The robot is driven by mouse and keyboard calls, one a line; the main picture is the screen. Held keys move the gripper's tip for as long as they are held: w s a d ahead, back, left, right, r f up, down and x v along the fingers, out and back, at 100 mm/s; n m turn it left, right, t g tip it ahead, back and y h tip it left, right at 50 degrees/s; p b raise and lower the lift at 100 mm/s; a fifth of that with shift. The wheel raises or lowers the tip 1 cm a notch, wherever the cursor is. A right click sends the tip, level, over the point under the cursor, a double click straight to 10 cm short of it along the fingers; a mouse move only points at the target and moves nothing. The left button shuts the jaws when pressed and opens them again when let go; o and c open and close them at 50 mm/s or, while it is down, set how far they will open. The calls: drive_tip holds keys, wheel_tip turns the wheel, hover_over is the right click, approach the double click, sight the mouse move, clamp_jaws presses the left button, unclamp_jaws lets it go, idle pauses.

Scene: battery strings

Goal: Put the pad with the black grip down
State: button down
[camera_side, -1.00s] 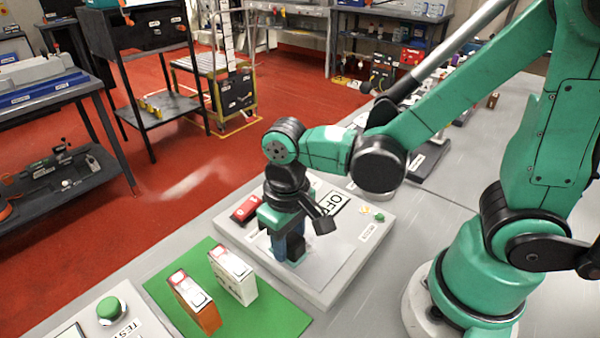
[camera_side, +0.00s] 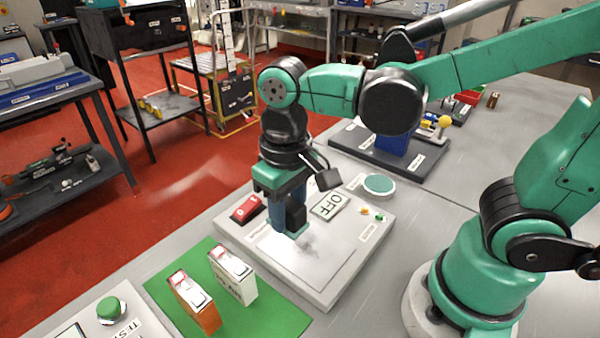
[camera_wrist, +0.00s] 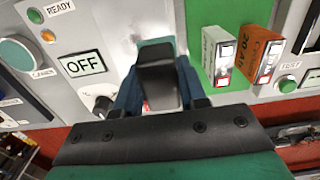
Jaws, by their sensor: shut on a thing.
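My gripper (camera_side: 290,215) points down over the grey panel (camera_side: 325,285), its blue fingers shut on a block with a black grip. In the wrist view the black grip (camera_wrist: 157,72) sits between the fingers (camera_wrist: 158,92), with a greenish edge of the pad (camera_wrist: 155,42) showing beyond it. In the side view the black grip (camera_side: 298,222) shows beside the fingers, and the pad's underside is mostly hidden. The pad appears to be a little above the panel's pale area, apart from it.
A green mat (camera_side: 265,320) in front holds an orange module (camera_side: 195,305) and a white module (camera_side: 233,275). A TEST button (camera_side: 111,308) is at front left.

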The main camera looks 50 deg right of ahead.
drive_tip(key=w+d+r+m, duration=0.55)
drive_tip(key=w+d, duration=0.45)
drive_tip(key=d, duration=0.2)
drive_tip(key=w+d+r+m, duration=0.2)
drive_tip(key=d+r+m, duration=0.15)
drive_tip(key=d, duration=1.05)
drive_tip(key=f, duration=1.5)
drive_tip(key=shift+s, duration=0.2)
drive_tip(key=shift+f, duration=2.1)
drive_tip(key=shift+f, duration=0.15)
drive_tip(key=c, duration=0.5)
unclamp_jaws()
